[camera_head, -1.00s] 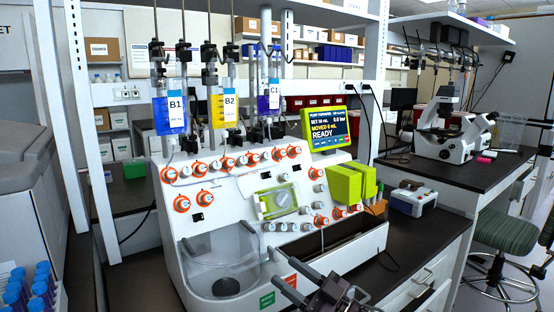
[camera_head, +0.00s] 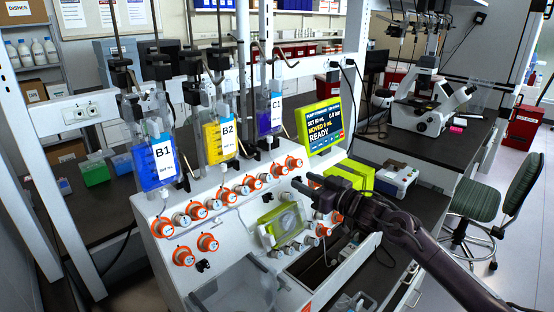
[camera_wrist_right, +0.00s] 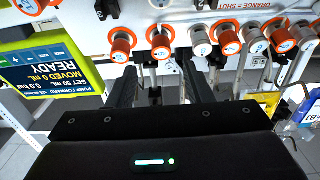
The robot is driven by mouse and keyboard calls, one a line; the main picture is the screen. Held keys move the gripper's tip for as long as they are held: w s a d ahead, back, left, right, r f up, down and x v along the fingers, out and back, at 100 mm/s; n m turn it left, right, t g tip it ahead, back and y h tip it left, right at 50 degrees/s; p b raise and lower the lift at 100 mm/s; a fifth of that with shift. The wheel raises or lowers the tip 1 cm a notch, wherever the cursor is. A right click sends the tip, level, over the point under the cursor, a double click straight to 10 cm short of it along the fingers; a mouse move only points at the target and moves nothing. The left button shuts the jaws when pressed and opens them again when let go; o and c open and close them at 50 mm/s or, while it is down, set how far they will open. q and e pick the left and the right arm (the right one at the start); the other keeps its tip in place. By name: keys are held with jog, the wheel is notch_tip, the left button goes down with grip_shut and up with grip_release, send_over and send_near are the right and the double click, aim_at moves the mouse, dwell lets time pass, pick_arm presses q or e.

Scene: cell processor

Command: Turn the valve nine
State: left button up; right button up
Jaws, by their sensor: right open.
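Several round valves with orange rims and pale centres line the front of the white cell processor (camera_head: 215,225). I cannot read any number on them, so I cannot tell which is valve nine. My right gripper (camera_head: 304,181) is open and empty in front of the right end of the upper row, near an end valve (camera_head: 293,163). In the right wrist view the gripper (camera_wrist_right: 159,70) has its two dark fingers apart, pointing at the panel. One valve (camera_wrist_right: 160,41) shows beyond the gap between them. No contact is visible. My left gripper is out of view.
A green-framed display (camera_head: 321,128) reading READY stands right of the upper row. Bags B1 (camera_head: 156,165), B2 (camera_head: 221,138) and C1 (camera_head: 271,115) hang above the valves. My right arm covers part of the right side.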

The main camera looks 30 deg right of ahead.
aim_at(286, 171)
jog(key=p+x, duration=0.2)
jog(key=x, duration=0.4)
jog(key=shift+w+a+r, duration=0.1)
jog(key=shift+w+a, duration=0.15)
jog(key=shift+w, duration=0.1)
jog(key=shift+c, duration=0.4)
jog(key=c, duration=0.9)
jog(key=shift+w, duration=0.1)
